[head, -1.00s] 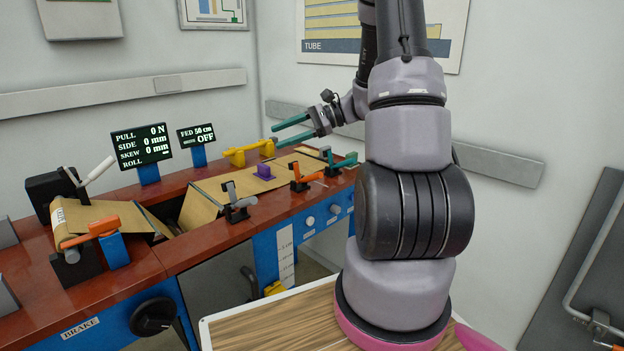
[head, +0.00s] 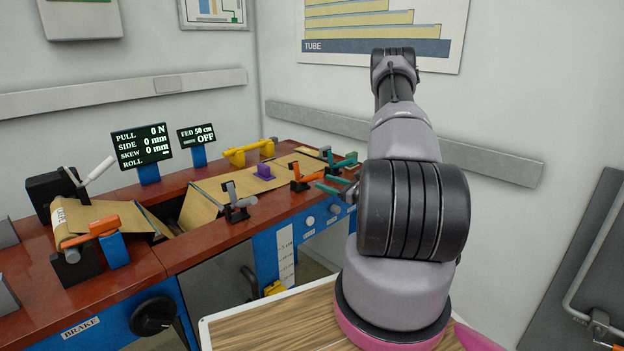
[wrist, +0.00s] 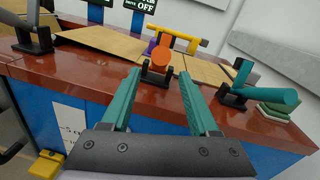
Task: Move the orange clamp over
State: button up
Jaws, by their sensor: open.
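The orange clamp (head: 304,178) has an orange handle on a black base and stands at the front edge of the brown paper strip on the red bench top. In the wrist view the orange clamp (wrist: 161,58) shows ahead, its round handle end facing me, in line with the gap between my fingers. My gripper (head: 324,183) has teal fingers, spread apart and empty, just in front and to the right of the clamp in the head view. In the wrist view my gripper (wrist: 160,76) shows both fingers apart, with the clamp beyond the tips.
A teal clamp (wrist: 258,88) stands to the right of the orange one, and a grey clamp (head: 236,206) to the left. A purple block (head: 264,172) and yellow bar (head: 247,151) lie behind. An orange lever (head: 92,231) is far left.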

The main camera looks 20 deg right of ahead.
aim_at(312, 177)
jog(key=x, duration=0.7)
grip_shut()
dwell(1.3)
